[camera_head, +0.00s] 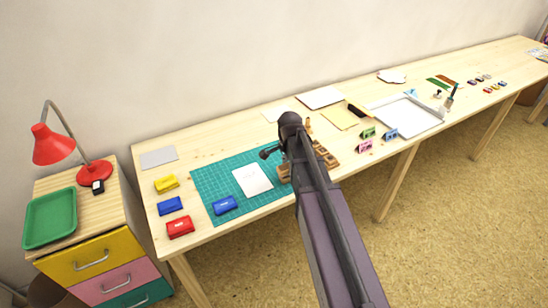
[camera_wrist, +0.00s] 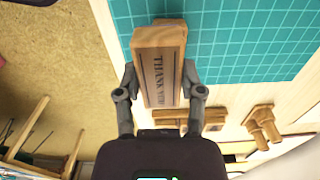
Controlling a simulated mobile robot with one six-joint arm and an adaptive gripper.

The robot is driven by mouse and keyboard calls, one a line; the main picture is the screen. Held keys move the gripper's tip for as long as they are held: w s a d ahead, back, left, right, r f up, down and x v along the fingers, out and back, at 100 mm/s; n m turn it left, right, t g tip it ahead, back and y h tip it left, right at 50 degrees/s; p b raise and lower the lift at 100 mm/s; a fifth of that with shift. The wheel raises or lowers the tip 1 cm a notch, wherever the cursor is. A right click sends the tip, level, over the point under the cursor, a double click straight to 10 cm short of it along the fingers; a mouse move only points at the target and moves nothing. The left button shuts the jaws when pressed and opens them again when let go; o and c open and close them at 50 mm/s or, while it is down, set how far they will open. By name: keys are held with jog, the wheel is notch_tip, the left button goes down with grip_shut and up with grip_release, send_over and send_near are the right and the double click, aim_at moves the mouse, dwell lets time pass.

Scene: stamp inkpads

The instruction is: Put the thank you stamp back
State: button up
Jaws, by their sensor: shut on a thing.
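The thank you stamp (camera_wrist: 158,45) is a wooden block with "THANK YOU" on its face in the wrist view. My gripper (camera_wrist: 160,82) is shut on it, with one finger on each side. The stamp is over the front edge of the teal cutting mat (camera_wrist: 230,40); whether it touches anything below cannot be told. In the head view, part of a wooden block (camera_head: 284,173) shows left of my arm at the mat's right end, and my gripper is mostly hidden.
A white sheet (camera_head: 252,179) and a blue inkpad (camera_head: 225,205) lie on the mat (camera_head: 215,178). Yellow (camera_head: 166,183), blue (camera_head: 170,205) and red (camera_head: 180,227) inkpads line the table's left end. Small coloured items (camera_head: 366,146) and a white tray (camera_head: 410,120) lie to the right.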

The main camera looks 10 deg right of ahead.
jog(key=shift+s, duration=0.55)
jog(key=shift+w, duration=0.2)
jog(key=b, duration=0.1)
send_over(273, 156)
jog(key=s, duration=0.1)
jog(key=shift+f, duration=0.75)
jog(key=shift+w, duration=0.6)
notch_tip(273, 156, down, 4)
jog(key=b, duration=0.4)
jog(key=shift+r, duration=0.15)
